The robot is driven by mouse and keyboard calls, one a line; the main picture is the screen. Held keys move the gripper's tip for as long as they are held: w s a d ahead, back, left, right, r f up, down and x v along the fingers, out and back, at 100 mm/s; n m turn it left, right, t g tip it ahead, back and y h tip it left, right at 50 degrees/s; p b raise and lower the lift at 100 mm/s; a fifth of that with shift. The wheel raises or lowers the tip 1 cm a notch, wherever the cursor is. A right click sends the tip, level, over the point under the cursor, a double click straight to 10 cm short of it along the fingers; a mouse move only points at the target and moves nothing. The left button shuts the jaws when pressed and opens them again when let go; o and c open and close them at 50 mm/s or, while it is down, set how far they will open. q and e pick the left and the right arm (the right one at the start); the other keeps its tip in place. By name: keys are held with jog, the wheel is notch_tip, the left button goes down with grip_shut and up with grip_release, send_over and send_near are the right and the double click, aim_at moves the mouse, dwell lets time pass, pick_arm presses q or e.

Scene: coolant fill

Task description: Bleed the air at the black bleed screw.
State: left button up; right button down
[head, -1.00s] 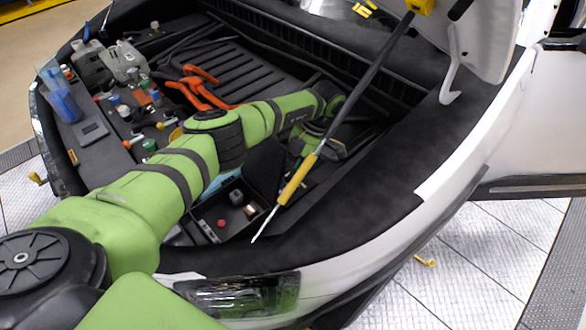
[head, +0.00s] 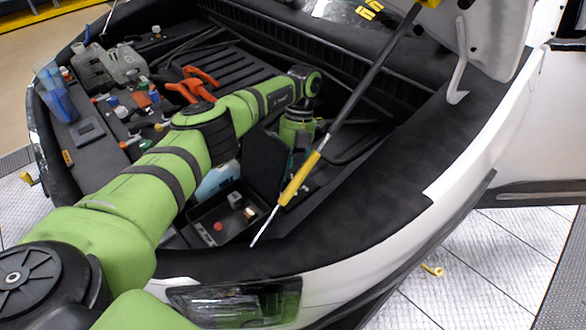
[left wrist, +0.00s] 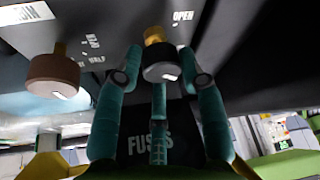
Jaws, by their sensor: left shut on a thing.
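In the left wrist view, the black bleed screw (left wrist: 161,68) is a round black knob with a white mark on a brass stem. The word OPEN is printed to its right. My left gripper (left wrist: 160,62) has its teal fingers around this knob and is shut on it. My right gripper is not in view.
A brown knob (left wrist: 52,75) on a brass stem sits left of the black one, with HALF printed near it. An open black box (head: 215,245) with small parts lies in front. Orange-handled pliers (head: 190,85) lie farther back.

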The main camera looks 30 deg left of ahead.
pick_arm(q)
jog(key=n+p, duration=0.1)
jog(key=n, duration=0.1)
jog(key=n+h+p, duration=0.1)
jog(key=n, duration=0.1)
jog(key=shift+s+h, duration=0.3)
jog(key=shift+f+n+t+h+p, duration=0.15)
jog(key=shift+n+t+h+p, duration=0.25)
jog(key=shift+n+p, duration=0.65)
jog(key=shift+d, duration=0.1)
jog(key=o, duration=1.1)
jog(key=shift+w+r, duration=0.15)
jog(key=shift+r, duration=0.1)
jog(key=v, duration=1.1)
jog(key=shift+r, duration=0.4)
